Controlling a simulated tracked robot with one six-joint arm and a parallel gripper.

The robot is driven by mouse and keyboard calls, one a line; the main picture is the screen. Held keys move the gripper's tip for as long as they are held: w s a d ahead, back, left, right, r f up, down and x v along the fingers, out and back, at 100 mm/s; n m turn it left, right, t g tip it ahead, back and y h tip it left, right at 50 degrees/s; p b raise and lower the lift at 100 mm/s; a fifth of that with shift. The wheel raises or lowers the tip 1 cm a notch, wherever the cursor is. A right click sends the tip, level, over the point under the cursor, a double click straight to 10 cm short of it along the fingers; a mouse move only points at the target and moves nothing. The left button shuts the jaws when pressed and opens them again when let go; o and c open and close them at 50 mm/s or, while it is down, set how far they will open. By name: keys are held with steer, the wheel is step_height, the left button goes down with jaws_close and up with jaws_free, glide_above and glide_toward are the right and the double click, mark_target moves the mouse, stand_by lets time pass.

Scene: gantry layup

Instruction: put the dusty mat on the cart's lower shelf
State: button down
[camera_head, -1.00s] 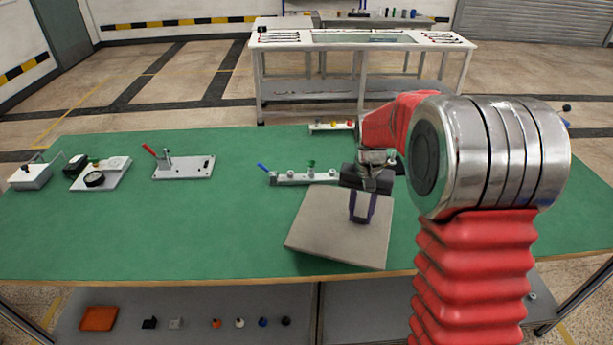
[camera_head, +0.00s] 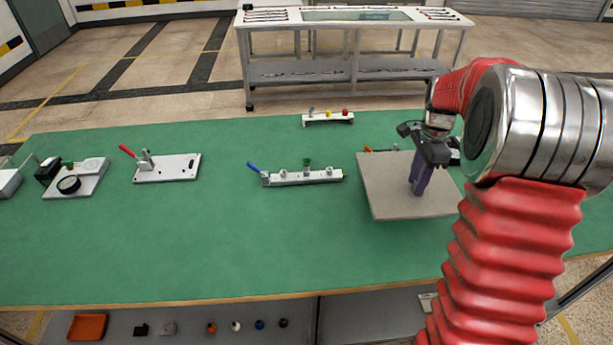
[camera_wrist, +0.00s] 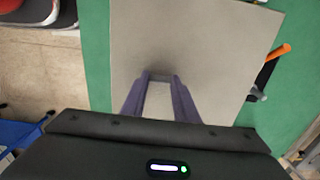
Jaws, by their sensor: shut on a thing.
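The dusty mat is a flat grey-beige square (camera_head: 388,192) over the right part of the green bench in the head view. My gripper (camera_head: 418,190) points down with its purple fingers shut on the mat near its middle right. The mat also fills much of the wrist view (camera_wrist: 215,40), with the fingertips (camera_wrist: 160,76) against it. The gap between mat and bench is hard to judge. A white-framed stand with a lower shelf (camera_head: 300,72), seemingly the cart, stands beyond the bench. Small items lie along that shelf.
A blue-handled fixture (camera_head: 300,177) sits just left of the mat, and a small rail with coloured knobs (camera_head: 328,118) behind it. A red-handled clamp plate (camera_head: 168,168) is further left. An orange-handled tool (camera_wrist: 272,65) lies beside the mat. The bench's front middle is clear.

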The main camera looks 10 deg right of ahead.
mark_target(411, 191)
steer(key=shift+w+a, duration=0.15)
steer(key=shift+a, duration=0.2)
steer(key=shift+f, duration=0.2)
step_height(411, 191, down, 6)
steer(key=shift+r, duration=0.1)
steer(key=shift+f, duration=1.9)
steer(key=shift+f, duration=0.1)
steer(key=c, duration=1.4)
jaws_free()
